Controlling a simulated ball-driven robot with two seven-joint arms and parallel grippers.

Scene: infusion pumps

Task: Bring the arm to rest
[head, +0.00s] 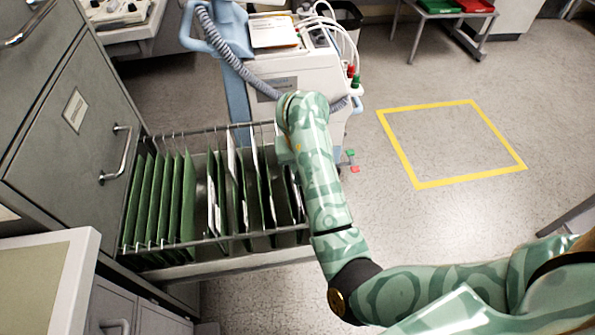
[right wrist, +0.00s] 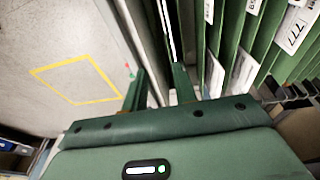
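My right arm (head: 318,180) comes in from the right in the head view and reaches over the right end of the open file drawer (head: 235,262). Its hand is hidden there behind the arm. In the right wrist view my right gripper (right wrist: 159,76) has its two green fingers apart, one on each side of the drawer's grey end panel (right wrist: 147,42). I cannot tell whether either finger touches it. Green hanging folders (right wrist: 235,35) with white labels are close by on the right finger's side. My left gripper is in neither view.
The grey filing cabinet (head: 72,105) stands at the left, its drawer pulled out and full of folders (head: 165,200). A medical cart (head: 295,80) with hoses stands just behind the drawer. Floor around the yellow square (head: 450,183) is clear. A pale-topped surface (head: 45,285) is at lower left.

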